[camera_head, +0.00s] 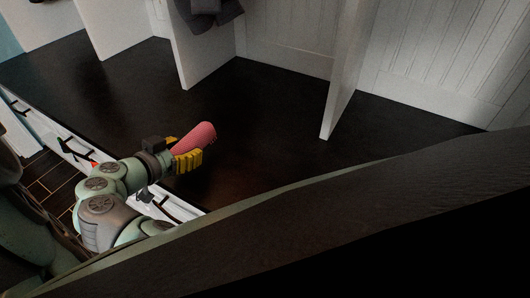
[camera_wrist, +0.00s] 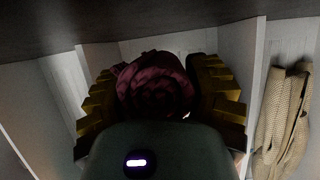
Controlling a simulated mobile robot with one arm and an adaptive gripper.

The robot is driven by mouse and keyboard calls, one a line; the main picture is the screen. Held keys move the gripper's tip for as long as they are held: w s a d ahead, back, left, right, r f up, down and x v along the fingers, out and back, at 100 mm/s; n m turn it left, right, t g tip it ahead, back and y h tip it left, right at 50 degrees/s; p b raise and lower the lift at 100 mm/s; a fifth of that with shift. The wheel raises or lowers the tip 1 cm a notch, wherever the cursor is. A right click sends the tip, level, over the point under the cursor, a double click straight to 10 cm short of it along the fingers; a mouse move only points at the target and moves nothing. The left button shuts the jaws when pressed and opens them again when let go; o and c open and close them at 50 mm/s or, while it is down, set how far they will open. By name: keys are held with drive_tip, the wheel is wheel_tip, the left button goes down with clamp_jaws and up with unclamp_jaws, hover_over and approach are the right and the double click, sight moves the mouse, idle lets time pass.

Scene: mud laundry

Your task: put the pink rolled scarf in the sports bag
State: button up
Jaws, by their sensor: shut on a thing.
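The pink rolled scarf (camera_head: 196,138) is held in my gripper (camera_head: 181,152), whose yellow fingers are shut on it. In the head view the scarf sticks out past the fingers, tilted, over the dark bench top. In the wrist view the scarf's rolled end (camera_wrist: 155,85) shows dark pink between the two yellow fingers of my gripper (camera_wrist: 160,95). I cannot tell whether the scarf touches the bench. No sports bag can be made out in either view.
The dark bench (camera_head: 270,110) is mostly bare. White upright dividers (camera_head: 345,75) split it into bays along the wall. A dark grey cloth (camera_head: 208,14) hangs at the top. A tan knitted garment (camera_wrist: 283,120) hangs at the right in the wrist view.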

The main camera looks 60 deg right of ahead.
drive_tip(key=shift+w+d+f, duration=0.1)
drive_tip(key=shift+w+d, duration=0.1)
drive_tip(key=shift+d, duration=0.55)
wheel_tip(320, 180, down, 3)
drive_tip(key=shift+w+r+b, duration=0.1)
drive_tip(key=shift+b, duration=0.65)
drive_tip(key=shift+f, duration=0.35)
drive_tip(key=shift+f+b, duration=0.2)
drive_tip(key=shift+b, duration=0.15)
drive_tip(key=o, duration=1.2)
drive_tip(key=shift+o, duration=0.2)
drive_tip(key=shift+r, duration=0.15)
